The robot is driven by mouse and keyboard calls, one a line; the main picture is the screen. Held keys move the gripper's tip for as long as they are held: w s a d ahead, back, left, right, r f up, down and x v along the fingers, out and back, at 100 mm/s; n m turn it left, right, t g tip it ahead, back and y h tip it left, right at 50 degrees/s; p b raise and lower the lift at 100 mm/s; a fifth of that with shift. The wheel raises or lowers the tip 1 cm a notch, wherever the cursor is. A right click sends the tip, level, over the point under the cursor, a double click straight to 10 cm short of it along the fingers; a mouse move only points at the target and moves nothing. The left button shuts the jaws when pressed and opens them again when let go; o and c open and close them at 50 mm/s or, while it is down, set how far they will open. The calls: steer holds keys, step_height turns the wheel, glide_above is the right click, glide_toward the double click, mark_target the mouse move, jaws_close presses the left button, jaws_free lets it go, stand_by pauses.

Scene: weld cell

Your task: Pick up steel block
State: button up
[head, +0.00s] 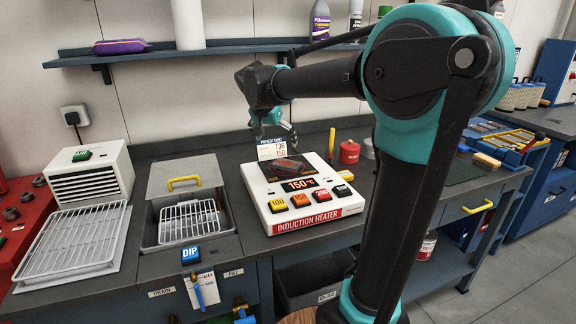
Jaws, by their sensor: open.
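A small dark block with a reddish tint (287,163), which looks like the steel block, lies on the dark top plate of the white induction heater (258,198). The heater's display reads 150 °C. My gripper (274,138) is open just above and behind the block, apart from it as far as I can tell. A white card reading "preheat" with 136 and 150 (279,148) stands between them in the picture and hides part of the fingertips.
A dip tank with a wire basket (188,221) and a wire rack on a tray (75,243) are left of the heater. A red canister (349,152) and a yellow stick (332,142) stand right of it. A wall shelf (230,48) holds bottles above.

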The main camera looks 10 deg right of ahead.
mark_target(287, 163)
steer(key=x, duration=1.2)
steer(key=shift+w+d+f, duration=0.15)
steer(key=shift+f, duration=0.05)
steer(key=shift+c, duration=0.5)
steer(key=c, duration=1.6)
steer(key=shift+r, duration=0.1)
